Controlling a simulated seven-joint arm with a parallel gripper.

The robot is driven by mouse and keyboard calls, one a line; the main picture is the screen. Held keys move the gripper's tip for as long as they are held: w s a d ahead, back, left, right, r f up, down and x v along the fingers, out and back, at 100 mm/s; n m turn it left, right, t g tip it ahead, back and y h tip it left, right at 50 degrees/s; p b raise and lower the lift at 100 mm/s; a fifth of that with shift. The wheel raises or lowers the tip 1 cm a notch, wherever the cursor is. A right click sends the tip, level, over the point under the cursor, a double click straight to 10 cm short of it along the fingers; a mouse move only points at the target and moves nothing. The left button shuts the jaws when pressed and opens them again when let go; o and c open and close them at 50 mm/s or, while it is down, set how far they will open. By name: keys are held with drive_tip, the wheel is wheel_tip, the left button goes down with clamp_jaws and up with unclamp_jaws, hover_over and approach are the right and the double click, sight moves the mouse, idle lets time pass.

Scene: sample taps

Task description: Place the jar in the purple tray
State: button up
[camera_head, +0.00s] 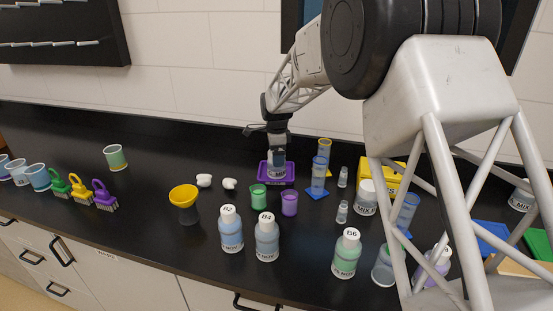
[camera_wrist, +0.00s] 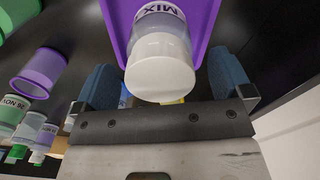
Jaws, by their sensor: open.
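The jar is a clear, whitish container with a white lid and a MIX label. In the wrist view the jar (camera_wrist: 160,62) is between the two blue fingers, with gaps at its sides. The purple tray (camera_wrist: 207,20) lies behind it there. In the head view the jar (camera_head: 277,167) appears upright within the outline of the purple tray (camera_head: 262,179), at the back middle of the counter. My gripper (camera_head: 277,150) is above the jar, around its top, with the fingers open. The jar's base contact is hard to see.
Green (camera_head: 258,197) and purple (camera_head: 289,203) cups stand just in front of the tray. Blue-based cylinders (camera_head: 318,178) are to its right, and white lumps (camera_head: 204,181) to its left. Labelled bottles (camera_head: 231,230) stand at the front. The counter is clear behind the tray's left.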

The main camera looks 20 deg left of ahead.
wheel_tip(320, 180, up, 10)
drive_tip(key=shift+f, duration=0.1)
idle(0.4)
idle(0.6)
drive_tip(key=shift+s+d+r, duration=0.15)
drive_tip(key=shift+d+r, duration=0.1)
drive_tip(key=shift+d, duration=0.15)
drive_tip(key=s+d+r+n+t, duration=0.1)
drive_tip(key=s+d+r+n, duration=0.3)
drive_tip(key=s+d, duration=0.75)
drive_tip(key=s+d+r+n, duration=0.2)
drive_tip(key=s+d+r, duration=0.55)
drive_tip(key=d, duration=0.75)
drive_tip(key=s+d+f+n, duration=0.2)
drive_tip(key=s+d, duration=0.3)
drive_tip(key=s, duration=0.5)
drive_tip(key=s+d+f+n+t, duration=0.1)
drive_tip(key=s+d, duration=0.4)
drive_tip(key=s, duration=0.5)
drive_tip(key=s+d+f+n, duration=0.4)
drive_tip(key=s+d, duration=0.1)
drive_tip(key=s, duration=0.5)
drive_tip(key=shift+s+f+t, duration=0.15)
drive_tip(key=shift+f+t, duration=0.15)
drive_tip(key=shift+f, duration=0.05)
